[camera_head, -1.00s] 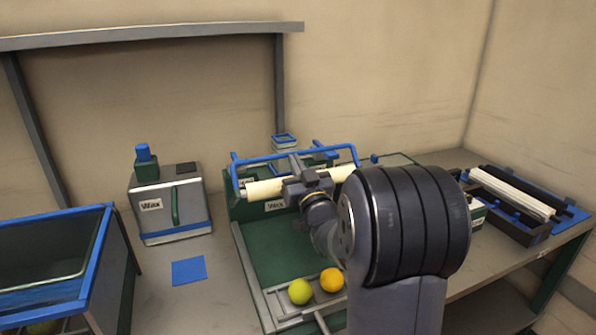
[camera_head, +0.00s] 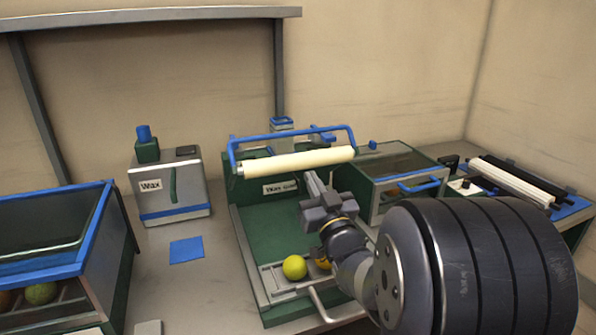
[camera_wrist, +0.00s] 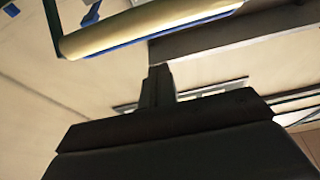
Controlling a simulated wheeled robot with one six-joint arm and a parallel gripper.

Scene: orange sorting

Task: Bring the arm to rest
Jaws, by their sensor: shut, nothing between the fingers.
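My gripper (camera_head: 314,181) is shut and empty in the head view. It hangs in the air above the green waxing tray, with its fingers pointing up and away, in front of the cream roller (camera_head: 298,162). In the wrist view my gripper (camera_wrist: 158,75) shows as dark shut fingers. The roller also crosses the top of the wrist view (camera_wrist: 150,28). My arm reaches in from the lower right and hides part of the bench.
A yellow-green fruit (camera_head: 294,267) and a mostly hidden orange (camera_head: 323,264) sit at the tray's front. A wax container (camera_head: 168,187) and blue-rimmed bin (camera_head: 98,232) stand left. A glass-topped box (camera_head: 400,168) and a rack of rollers (camera_head: 515,181) stand right.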

